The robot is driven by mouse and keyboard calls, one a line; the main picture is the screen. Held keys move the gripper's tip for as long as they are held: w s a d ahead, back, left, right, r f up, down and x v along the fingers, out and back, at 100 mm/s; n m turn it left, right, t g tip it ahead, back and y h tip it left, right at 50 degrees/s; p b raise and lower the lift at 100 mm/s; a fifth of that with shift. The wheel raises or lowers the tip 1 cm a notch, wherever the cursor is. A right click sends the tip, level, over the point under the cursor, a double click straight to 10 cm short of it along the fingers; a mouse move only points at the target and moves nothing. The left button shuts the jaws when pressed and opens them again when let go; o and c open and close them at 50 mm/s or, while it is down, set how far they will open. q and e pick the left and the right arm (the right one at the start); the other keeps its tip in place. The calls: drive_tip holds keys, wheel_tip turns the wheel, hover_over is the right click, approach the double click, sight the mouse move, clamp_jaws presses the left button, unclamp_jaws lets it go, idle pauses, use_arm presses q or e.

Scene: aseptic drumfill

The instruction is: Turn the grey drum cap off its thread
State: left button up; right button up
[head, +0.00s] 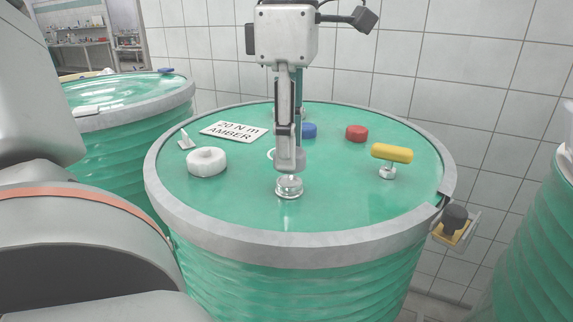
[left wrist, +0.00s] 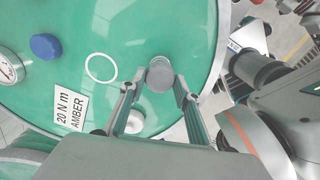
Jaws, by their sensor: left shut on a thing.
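The grey drum cap (head: 290,160) is a round grey piece at the tips of my left gripper (head: 289,150), above the green drum top. In the left wrist view the cap (left wrist: 160,78) sits between the two fingertips of my left gripper (left wrist: 158,84), which are shut on it. A shiny metal threaded neck (head: 289,187) stands on the drum lid (head: 240,205) just under the cap in the head view. The neck's upper rim shows; I cannot tell how large any gap to the cap is. I do not see my right gripper.
A white ring (left wrist: 101,67) lies near the cap. Other drums (head: 130,95) flank this one.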

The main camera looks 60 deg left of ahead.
use_arm(q)
drive_tip(key=shift+r+p, duration=0.45)
drive_tip(key=shift+r, duration=0.6)
use_arm(e)
drive_tip(key=shift+w+r, duration=0.25)
drive_tip(key=shift+r, duration=0.3)
drive_tip(key=shift+w+r, duration=0.2)
drive_tip(key=shift+r, duration=0.3)
